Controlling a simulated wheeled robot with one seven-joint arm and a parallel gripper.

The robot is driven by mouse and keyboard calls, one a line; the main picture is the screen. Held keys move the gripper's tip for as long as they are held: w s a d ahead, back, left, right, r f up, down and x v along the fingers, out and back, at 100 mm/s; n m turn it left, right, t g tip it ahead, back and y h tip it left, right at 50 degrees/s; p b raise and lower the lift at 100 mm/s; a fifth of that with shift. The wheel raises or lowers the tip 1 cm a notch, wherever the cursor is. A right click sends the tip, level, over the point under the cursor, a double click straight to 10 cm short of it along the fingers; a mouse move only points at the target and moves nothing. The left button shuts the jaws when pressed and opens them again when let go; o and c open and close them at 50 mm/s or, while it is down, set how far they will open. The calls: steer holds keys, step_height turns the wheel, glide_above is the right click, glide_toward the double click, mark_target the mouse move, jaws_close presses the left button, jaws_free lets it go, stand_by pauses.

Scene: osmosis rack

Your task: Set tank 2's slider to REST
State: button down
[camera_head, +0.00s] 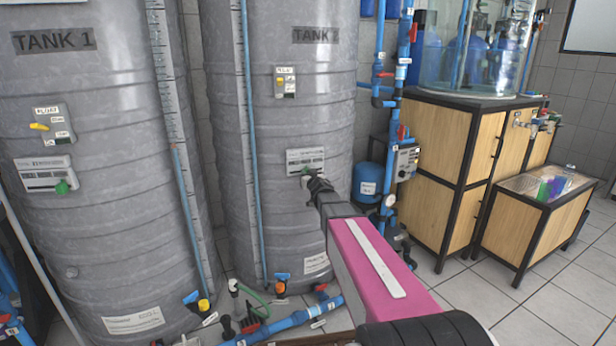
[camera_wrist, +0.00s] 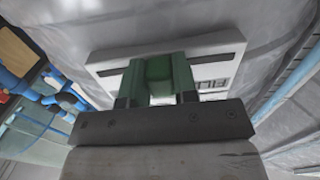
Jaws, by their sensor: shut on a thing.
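The second tank (camera_head: 283,110) is a grey ribbed cylinder in the middle of the head view. Its label (camera_head: 316,35) is hard to read. A white slider panel (camera_head: 306,156) is on its front, and it also shows in the wrist view (camera_wrist: 215,70). My gripper (camera_head: 311,181) reaches this panel from the front right. In the wrist view, my gripper (camera_wrist: 160,88) is shut on the green slider knob (camera_wrist: 158,70), which stands out from the panel's slot. My gripper hides the knob in the head view. The panel's lettering is too small to read.
Tank 1 (camera_head: 95,200) stands at the left with a matching panel (camera_head: 44,174) and green knob (camera_head: 63,187). A float box (camera_head: 286,82) sits above the slider panel. Blue pipes (camera_head: 390,130) run right of the second tank. Wooden cabinets (camera_head: 440,150) stand farther right.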

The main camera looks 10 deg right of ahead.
steer(key=c, duration=0.9)
jaws_free()
steer(key=shift+s, duration=0.1)
steer(key=s, duration=0.3)
steer(key=s+d, duration=0.1)
steer(key=s, duration=0.6)
steer(key=shift+s+d, duration=0.25)
steer(key=shift+d, duration=0.1)
steer(key=s+d+f+m+g+h, duration=0.25)
steer(key=s+f+g, duration=0.2)
steer(key=f, duration=0.25)
steer(key=s+d+f+m+g+h, duration=0.1)
steer(key=s+f+g+h, duration=0.25)
steer(key=s+f, duration=0.3)
steer(key=s+a+f+g+y, duration=0.1)
steer(key=s+f+g, duration=0.1)
steer(key=s, duration=0.3)
steer(key=s+a+f+n+g+y, duration=0.1)
steer(key=s+a+f+g, duration=0.1)
steer(key=s+g, duration=0.2)
steer(key=s+a+f+g+y, duration=0.1)
steer(key=s+a+f+g, duration=0.1)
steer(key=s, duration=0.5)
steer(key=shift+a+f+n+g, duration=0.1)
steer(key=shift+f+n+g, duration=0.3)
steer(key=shift+g, duration=0.5)
